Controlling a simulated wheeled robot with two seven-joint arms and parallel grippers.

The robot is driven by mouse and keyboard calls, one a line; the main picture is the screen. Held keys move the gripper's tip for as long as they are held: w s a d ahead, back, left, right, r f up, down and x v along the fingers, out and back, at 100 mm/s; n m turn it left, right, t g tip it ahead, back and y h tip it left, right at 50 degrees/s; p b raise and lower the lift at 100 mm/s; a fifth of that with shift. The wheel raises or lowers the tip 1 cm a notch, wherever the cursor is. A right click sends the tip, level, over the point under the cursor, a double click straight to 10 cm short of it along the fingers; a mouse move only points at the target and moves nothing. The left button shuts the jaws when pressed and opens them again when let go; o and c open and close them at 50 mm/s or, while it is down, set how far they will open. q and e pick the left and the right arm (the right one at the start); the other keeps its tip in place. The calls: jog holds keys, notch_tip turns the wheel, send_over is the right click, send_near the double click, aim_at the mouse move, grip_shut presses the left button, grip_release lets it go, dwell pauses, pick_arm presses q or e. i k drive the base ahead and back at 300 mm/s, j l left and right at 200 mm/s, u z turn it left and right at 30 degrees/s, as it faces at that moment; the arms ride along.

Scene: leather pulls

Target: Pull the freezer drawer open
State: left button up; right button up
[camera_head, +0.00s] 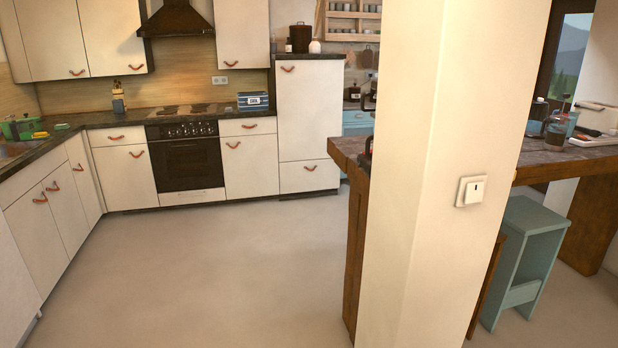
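A tall cream cabinet (308,115) stands at the back of the kitchen, right of the oven. Below its tall door is a wide drawer front (309,180), likely the freezer drawer. It looks closed, flush with the cabinet. A small leather pull (310,168) sits near the drawer's top edge. Another leather pull (288,69) is at the upper left of the door above. Neither of my grippers is in view, and nothing touches the drawer.
A wide cream pillar (440,180) with a light switch fills the centre right. A wooden counter (350,148) and a blue stool (525,260) stand around it. Cabinets and an oven (186,160) line the left and back. Open floor (220,260) leads to the tall cabinet.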

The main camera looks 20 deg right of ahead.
aim_at(318, 174)
jog(key=i+j, duration=0.1)
jog(key=i, duration=1.8)
jog(key=i+j+z, duration=0.1)
jog(key=i+z, duration=0.15)
jog(key=i, duration=1.1)
jog(key=i+z, duration=0.15)
jog(key=i, duration=0.55)
jog(key=i+j+z, duration=0.15)
jog(key=i, duration=0.55)
jog(key=i+z, duration=0.3)
jog(key=i, duration=0.45)
jog(key=i+z, duration=0.3)
jog(key=i, duration=0.4)
jog(key=i+l+z, duration=0.15)
jog(key=i+z, duration=0.15)
jog(key=i, duration=0.2)
jog(key=i+z, duration=0.25)
jog(key=i, duration=0.2)
jog(key=i+l+z, duration=0.2)
jog(key=i+l, duration=0.3)
